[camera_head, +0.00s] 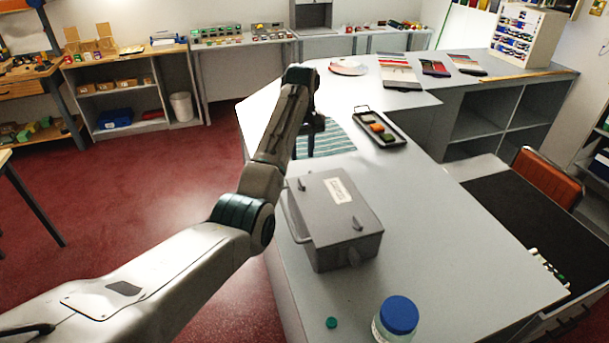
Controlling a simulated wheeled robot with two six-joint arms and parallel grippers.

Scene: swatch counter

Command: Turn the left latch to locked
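A grey lidded box (333,212) with a pale label on its lid stands on the counter near the middle. Two small grey latch-like pieces sit on the lid: the left one (301,185) near the upper left edge, the right one (357,223) toward the lower right. Their locked or unlocked marks are too small to read. A bar handle shows on the box's left side. My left arm reaches past the box's left side. My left gripper (312,127) is beyond the box, above a striped cloth, apart from the latches. Its fingers are dark and partly hidden by the arm. My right gripper is not visible.
A dark tray (394,140) with coloured blocks lies behind the box, beside the striped cloth (334,143). A blue-lidded jar (396,318) and a small green cap (331,322) are near the front. The counter right of the box is clear. An orange chair (545,177) stands at right.

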